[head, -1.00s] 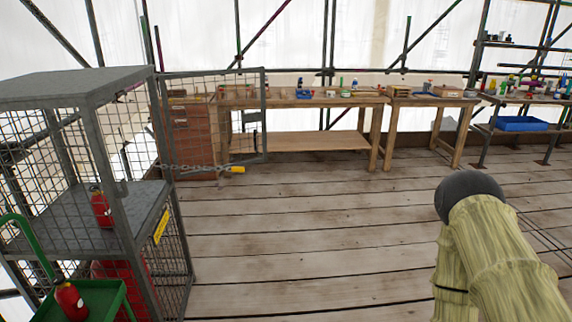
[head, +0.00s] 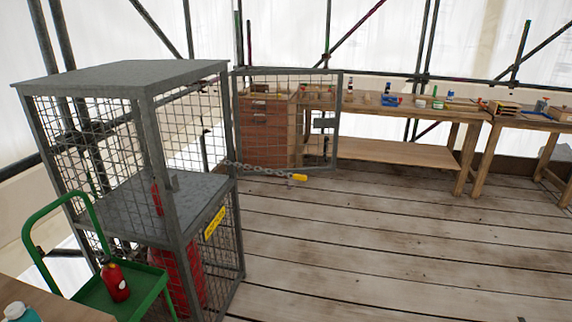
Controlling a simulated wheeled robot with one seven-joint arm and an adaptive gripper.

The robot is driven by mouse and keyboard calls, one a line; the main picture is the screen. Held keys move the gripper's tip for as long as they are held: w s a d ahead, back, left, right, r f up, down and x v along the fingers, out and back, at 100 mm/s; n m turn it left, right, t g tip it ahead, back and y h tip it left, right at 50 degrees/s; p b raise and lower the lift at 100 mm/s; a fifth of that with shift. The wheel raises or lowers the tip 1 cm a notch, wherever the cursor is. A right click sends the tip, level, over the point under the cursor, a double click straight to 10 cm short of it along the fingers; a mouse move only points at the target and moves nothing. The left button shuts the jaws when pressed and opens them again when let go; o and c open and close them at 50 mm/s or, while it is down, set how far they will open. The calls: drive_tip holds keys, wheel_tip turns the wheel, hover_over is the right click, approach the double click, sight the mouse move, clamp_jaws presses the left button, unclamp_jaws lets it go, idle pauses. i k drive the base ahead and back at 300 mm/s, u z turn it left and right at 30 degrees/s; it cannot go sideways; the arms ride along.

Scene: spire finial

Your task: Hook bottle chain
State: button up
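A grey wire-mesh cage (head: 150,85) stands at the left in the head view, with its mesh door (head: 288,72) swung out to the right. A metal chain (head: 255,168) runs from the cage's front right post to a yellow end piece (head: 300,178), which shows just below the door's lower edge. A large red bottle (head: 190,275) stands in the lower part of the cage, partly behind mesh. Something red (head: 156,199) shows on the cage's middle shelf, mostly hidden by a post. My gripper is not in view.
A green trolley (head: 148,284) with a small red bottle (head: 115,283) stands in front of the cage. A wooden table corner (head: 62,302) is at bottom left. Workbenches (head: 395,152) line the back, beside brown drawers (head: 268,135). The plank floor (head: 400,250) at right is clear.

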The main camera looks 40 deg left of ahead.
sight(296, 176)
drive_tip(key=i, duration=3.7)
drive_tip(key=u, duration=4.1)
drive_tip(key=k, duration=0.2)
drive_tip(key=z, duration=0.6)
